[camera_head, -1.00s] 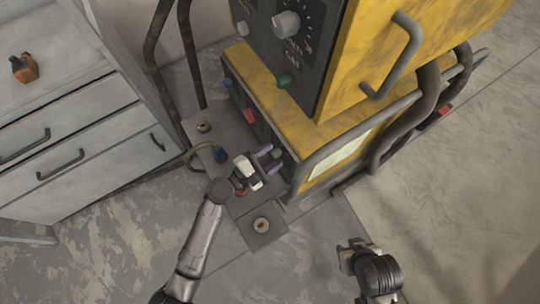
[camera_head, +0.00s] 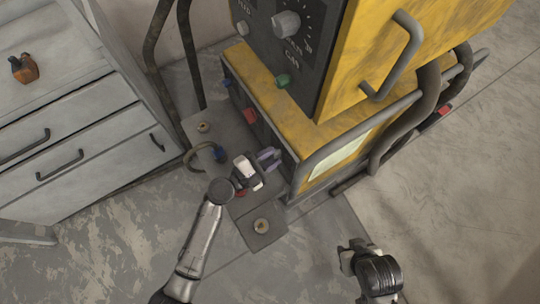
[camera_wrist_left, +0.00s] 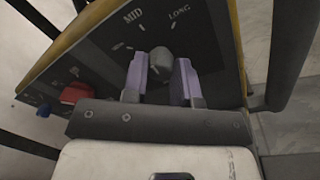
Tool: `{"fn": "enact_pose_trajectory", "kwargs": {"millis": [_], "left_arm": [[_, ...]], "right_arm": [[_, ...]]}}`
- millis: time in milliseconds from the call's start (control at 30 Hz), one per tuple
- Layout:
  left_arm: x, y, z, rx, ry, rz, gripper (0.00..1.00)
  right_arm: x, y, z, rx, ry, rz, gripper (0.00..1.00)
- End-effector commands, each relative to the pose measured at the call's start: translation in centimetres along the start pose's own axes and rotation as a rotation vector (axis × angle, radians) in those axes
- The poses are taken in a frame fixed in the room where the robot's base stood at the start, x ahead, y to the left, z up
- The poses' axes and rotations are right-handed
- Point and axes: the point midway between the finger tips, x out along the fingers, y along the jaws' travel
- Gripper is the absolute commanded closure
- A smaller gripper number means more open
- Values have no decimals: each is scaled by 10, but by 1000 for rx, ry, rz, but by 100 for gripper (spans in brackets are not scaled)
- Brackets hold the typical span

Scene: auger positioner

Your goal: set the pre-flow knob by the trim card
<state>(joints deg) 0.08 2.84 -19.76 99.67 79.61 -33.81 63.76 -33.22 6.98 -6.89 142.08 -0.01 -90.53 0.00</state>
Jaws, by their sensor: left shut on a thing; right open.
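My left gripper (camera_head: 269,159) is at the low front panel of the yellow machine (camera_head: 275,108). In the left wrist view its two lilac fingers (camera_wrist_left: 162,82) are shut on a grey knob (camera_wrist_left: 160,64), one finger on each side. The dial around this knob shows the words MID and LONG with white tick marks. In the head view the knob is hidden by the gripper. A pale green card-like panel (camera_head: 340,155) is on the machine's side, its writing too small to read. My right gripper (camera_head: 352,252) is open and empty above the floor, lower right.
The upper panel has a large grey knob (camera_head: 287,24) and a green knob (camera_head: 282,81). A red control (camera_wrist_left: 74,93) lies left of the gripper in the wrist view. Grey tube rails (camera_head: 345,140) guard the machine. A drawer cabinet (camera_head: 70,140) stands left. Floor at right is clear.

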Motion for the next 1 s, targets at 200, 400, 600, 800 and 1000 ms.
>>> {"fn": "enact_pose_trajectory", "kwargs": {"millis": [200, 400, 600, 800, 1000], "left_arm": [[0, -2, -2, 113, -8, 5, 97], [0, -2, -4, 287, -20, 14, 97], [0, -2, -4, 467, -30, 24, 97], [0, -2, -4, 625, -40, 33, 97], [0, -1, -3, 746, -48, 40, 97]], "right_arm": [[12, -2, 4, 5, 1, -4, 57], [27, -3, 8, 6, 1, -4, 57], [42, -3, 13, 5, 1, -4, 57], [55, -3, 17, 2, 0, -2, 57], [64, -1, 21, -3, 0, 3, 57]]}}
